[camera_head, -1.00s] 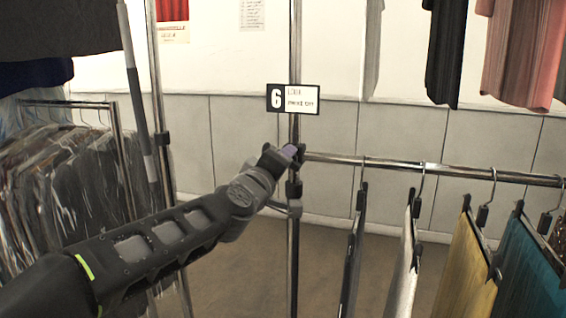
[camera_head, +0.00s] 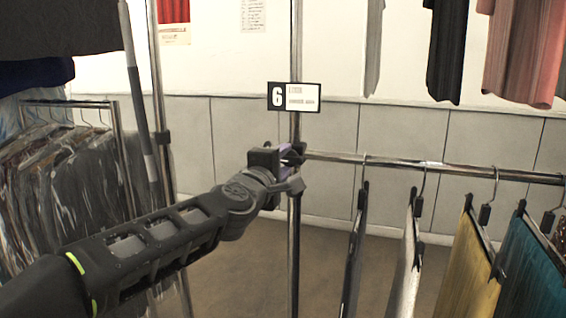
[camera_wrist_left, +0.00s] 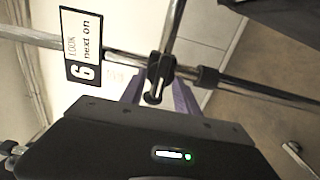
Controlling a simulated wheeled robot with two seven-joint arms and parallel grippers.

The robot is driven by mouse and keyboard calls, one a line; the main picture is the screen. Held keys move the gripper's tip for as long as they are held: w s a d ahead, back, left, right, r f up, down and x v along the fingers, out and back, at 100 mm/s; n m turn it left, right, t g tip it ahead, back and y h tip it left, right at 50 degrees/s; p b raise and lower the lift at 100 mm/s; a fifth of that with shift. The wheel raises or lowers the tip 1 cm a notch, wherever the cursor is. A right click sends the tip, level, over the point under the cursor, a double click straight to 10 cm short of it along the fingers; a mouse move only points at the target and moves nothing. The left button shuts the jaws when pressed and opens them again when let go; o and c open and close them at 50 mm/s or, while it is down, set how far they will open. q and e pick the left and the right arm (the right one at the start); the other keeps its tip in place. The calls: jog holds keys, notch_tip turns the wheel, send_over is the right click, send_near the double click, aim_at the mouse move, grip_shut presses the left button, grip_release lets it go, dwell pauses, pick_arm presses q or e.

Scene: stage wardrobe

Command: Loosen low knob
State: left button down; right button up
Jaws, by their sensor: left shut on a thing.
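The low knob (camera_wrist_left: 159,80) is a small dark lever with a pale slot, on the clamp where the side rail meets the chrome upright (camera_head: 294,240). My left gripper (camera_head: 287,156) is at this joint, just below the number 6 sign. In the left wrist view its purple fingers (camera_wrist_left: 158,96) stand on both sides of the knob and are shut on it. In the head view the gripper hides the knob. My right gripper is in neither view.
The side rail (camera_head: 440,169) runs right, with hangers and garments such as a yellow one (camera_head: 467,270) and a teal one (camera_head: 532,265). A card sign with a 6 (camera_head: 293,97) hangs on the upright. Bagged clothes (camera_head: 65,190) fill a rack at left.

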pick_arm(q)
jog(key=c, duration=0.9)
grip_release()
jog(key=shift+s, duration=0.1)
jog(key=v, duration=0.7)
jog(key=shift+s+a, duration=0.1)
jog(key=shift+s, duration=0.15)
